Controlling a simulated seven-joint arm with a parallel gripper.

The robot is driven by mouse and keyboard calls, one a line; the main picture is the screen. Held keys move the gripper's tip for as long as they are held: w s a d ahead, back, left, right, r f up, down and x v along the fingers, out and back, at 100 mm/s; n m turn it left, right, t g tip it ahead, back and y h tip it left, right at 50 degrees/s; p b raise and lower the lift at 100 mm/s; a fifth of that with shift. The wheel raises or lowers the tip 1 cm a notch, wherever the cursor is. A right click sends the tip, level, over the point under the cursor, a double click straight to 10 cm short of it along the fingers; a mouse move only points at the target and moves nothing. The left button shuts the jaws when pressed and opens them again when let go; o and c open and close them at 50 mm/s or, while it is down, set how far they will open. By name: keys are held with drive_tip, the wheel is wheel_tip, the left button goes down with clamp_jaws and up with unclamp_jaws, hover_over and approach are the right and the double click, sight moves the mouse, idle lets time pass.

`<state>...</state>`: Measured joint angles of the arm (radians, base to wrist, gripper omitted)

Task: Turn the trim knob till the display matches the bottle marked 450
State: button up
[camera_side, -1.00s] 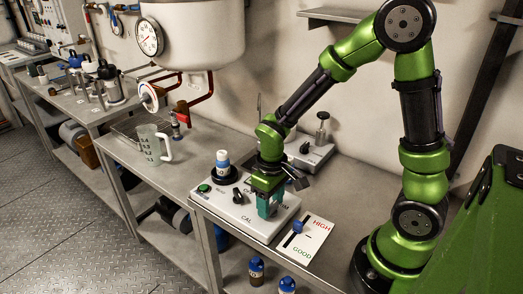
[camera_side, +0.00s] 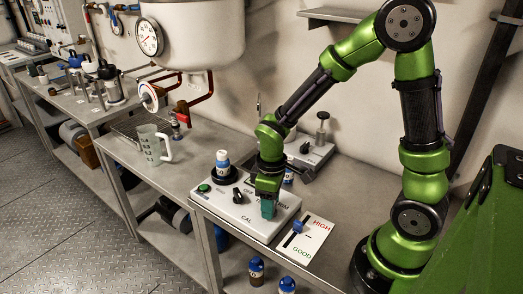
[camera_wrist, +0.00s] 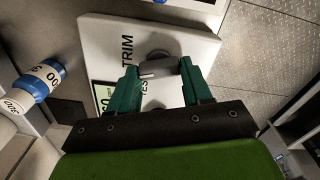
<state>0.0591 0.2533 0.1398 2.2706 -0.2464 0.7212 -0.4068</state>
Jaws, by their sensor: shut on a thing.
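My gripper (camera_side: 268,213) points down over the right part of a white box (camera_side: 234,212) marked CAL in the side view. In the wrist view, my gripper's teal fingers (camera_wrist: 159,69) are shut on the grey trim knob (camera_wrist: 156,63), one on each side, beside the word TRIM. A small greenish display (camera_wrist: 103,95) shows next to the left finger; its reading is partly hidden. In the wrist view, a blue and white bottle (camera_wrist: 42,78) has a label that seems to read 500. I cannot make out a 450 label.
A card (camera_side: 306,240) marked HIGH and GOOD, with a blue pointer, lies right of the box. Two blue-capped bottles (camera_side: 257,267) (camera_side: 287,285) stand below the bench edge. A clear jug (camera_side: 151,146) and another grey device (camera_side: 309,153) are farther back.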

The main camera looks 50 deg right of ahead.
drive_tip(key=shift+n, duration=0.8)
drive_tip(key=o, duration=1.1)
drive_tip(key=shift+c, duration=0.2)
drive_tip(key=shift+r, duration=0.1)
wheel_tip(320, 180, up, 17)
